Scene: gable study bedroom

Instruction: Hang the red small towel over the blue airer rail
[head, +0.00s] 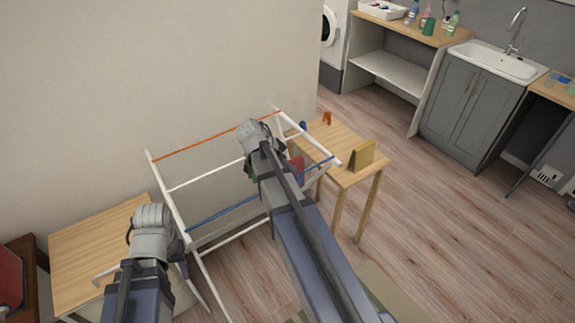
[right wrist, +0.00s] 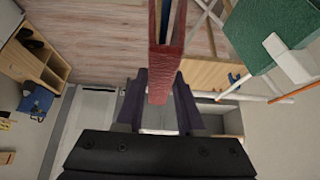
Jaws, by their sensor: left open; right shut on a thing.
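The red small towel (right wrist: 167,58) is gripped between the dark fingers of my right gripper (right wrist: 161,78) in the right wrist view. In the head view a bit of the towel (head: 298,170) shows just right of my right arm, near the blue airer rail (head: 220,208). I cannot tell whether it touches the rail. The rail is the front bar of the white airer and is partly covered by my right arm. My left gripper (head: 183,268) is low at the airer's left end, open, its fingers mostly hidden.
A green cloth (right wrist: 262,42) is by the airer in the right wrist view. The airer's orange rail (head: 215,137) runs along the wall. A small table (head: 345,174) with a yellow stand (head: 361,156) is at its right. Another wooden table (head: 85,250) is at its left.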

